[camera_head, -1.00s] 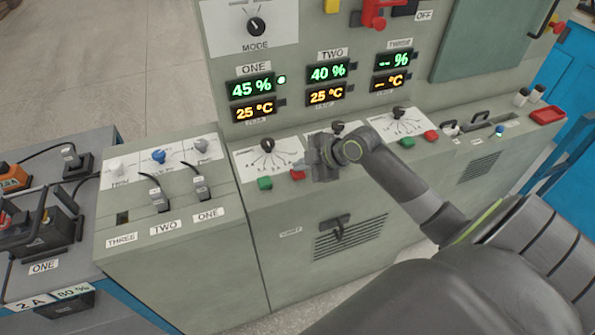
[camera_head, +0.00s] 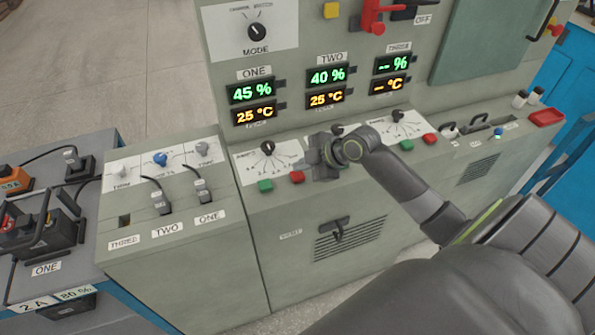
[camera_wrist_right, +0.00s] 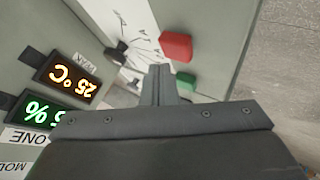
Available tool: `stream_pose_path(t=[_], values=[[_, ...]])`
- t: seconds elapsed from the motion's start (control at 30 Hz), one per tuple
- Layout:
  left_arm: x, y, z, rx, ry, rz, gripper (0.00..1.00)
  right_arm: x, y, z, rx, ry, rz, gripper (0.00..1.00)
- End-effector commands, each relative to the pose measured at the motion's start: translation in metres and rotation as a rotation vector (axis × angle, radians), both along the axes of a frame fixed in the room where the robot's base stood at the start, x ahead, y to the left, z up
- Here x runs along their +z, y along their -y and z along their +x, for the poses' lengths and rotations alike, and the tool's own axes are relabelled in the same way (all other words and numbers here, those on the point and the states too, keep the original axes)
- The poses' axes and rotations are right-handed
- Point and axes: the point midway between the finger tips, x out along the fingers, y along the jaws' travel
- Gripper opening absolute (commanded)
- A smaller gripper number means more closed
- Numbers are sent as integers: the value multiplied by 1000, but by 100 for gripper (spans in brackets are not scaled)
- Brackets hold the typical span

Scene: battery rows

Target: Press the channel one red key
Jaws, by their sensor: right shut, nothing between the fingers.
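The channel one red key (camera_head: 297,177) sits on the console's sloped ledge, right of the channel one green key (camera_head: 265,185). My right gripper (camera_head: 316,158) is shut and empty, just right of the red key and close to it. In the right wrist view, the red key (camera_wrist_right: 175,45) shows just beyond the shut fingertips (camera_wrist_right: 160,72), with a visible gap in the picture, and the green key (camera_wrist_right: 186,84) lies to their right. The channel one display (camera_head: 252,92) reads 45 % and 25 °C, with no green lamp lit beside it. My left gripper is out of view.
The channel one dial (camera_head: 267,147) stands above the keys. My right gripper partly covers the channel two dial area. Channel three's green key (camera_head: 407,145) and red key (camera_head: 430,139) are farther right. A lower cabinet with plugged cables (camera_head: 160,200) stands at left.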

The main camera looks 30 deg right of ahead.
Motion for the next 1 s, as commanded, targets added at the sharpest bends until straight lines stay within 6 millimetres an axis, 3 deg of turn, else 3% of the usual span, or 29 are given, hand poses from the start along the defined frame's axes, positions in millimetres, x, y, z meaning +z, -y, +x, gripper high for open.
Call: stream_pose_path(t=[0.37,0.8,1.0], values=[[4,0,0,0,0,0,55,5,0,0,1,2,0,0],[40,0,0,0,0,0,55,48,0,0,1,2,-1,0],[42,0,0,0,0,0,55,51,0,0,1,2,0,0]])
